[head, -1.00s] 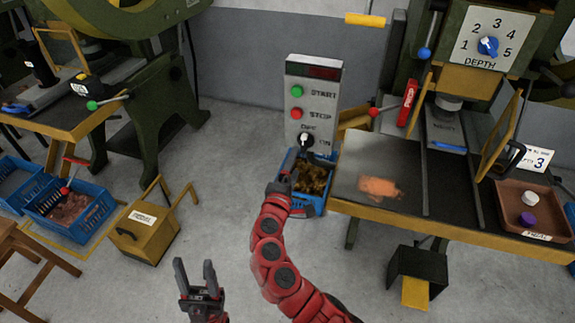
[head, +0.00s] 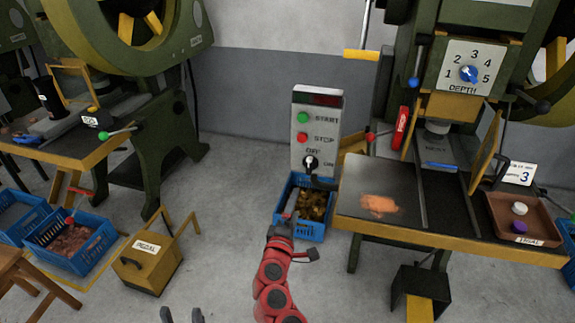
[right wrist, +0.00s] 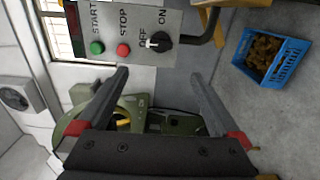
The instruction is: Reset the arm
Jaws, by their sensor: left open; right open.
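My right gripper (head: 300,228) is in front of the control box, low before a blue crate, with its fingers spread and empty. In the right wrist view its open fingers (right wrist: 158,75) have nothing between them, and the control box (right wrist: 128,25) is beyond them. The control box (head: 316,125) has a green START button (head: 303,118), a red STOP button (head: 302,138) and a black rotary switch (head: 310,162). The switch's light mark points toward OFF. My left gripper (head: 182,315) is open at the bottom edge, mostly cut off.
The blue crate (head: 317,231) of coppery pieces stands below the box. A yellow pedal box (head: 150,262) stands left. Floor between is clear.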

